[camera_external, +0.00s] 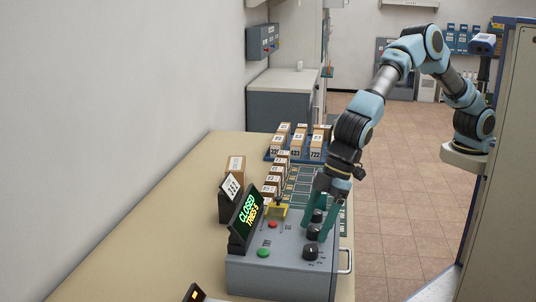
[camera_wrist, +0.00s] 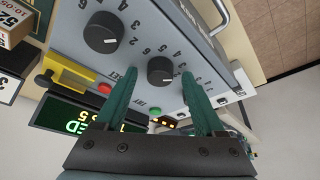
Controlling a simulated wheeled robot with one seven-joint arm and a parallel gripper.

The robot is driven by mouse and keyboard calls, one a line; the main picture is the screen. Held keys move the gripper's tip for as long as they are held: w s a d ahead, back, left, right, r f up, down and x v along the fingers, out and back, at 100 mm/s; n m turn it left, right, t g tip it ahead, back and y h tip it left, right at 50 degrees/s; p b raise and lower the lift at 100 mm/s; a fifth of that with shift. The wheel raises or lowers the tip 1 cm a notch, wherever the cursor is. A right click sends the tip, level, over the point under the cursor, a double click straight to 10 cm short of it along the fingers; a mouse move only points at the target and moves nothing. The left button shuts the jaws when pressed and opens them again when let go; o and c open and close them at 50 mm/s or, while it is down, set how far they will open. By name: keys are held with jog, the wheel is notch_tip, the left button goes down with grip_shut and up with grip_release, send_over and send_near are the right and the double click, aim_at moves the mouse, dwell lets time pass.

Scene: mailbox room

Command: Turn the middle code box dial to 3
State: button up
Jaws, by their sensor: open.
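The grey code box (camera_external: 270,274) stands on the table with black dials on its top in a row. The middle dial (camera_external: 313,232) also shows in the wrist view (camera_wrist: 161,70), with a white pointer mark toward the right; the exact numeral it points at is hard to read. The display (camera_external: 247,217) reads CLOSED, TRIES 5.
A red button (camera_external: 272,225), a green button (camera_external: 263,253) and a yellow bracket (camera_external: 277,210) sit left of the dials. A metal handle (camera_external: 346,261) is on the box's right side. Small numbered boxes (camera_external: 298,148) stand farther back. The table's left part (camera_external: 150,215) is clear.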

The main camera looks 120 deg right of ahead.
jog(key=b+v, duration=0.3)
jog(key=v, duration=0.7)
jog(key=shift+r, duration=0.4)
jog(key=shift+s, duration=0.15)
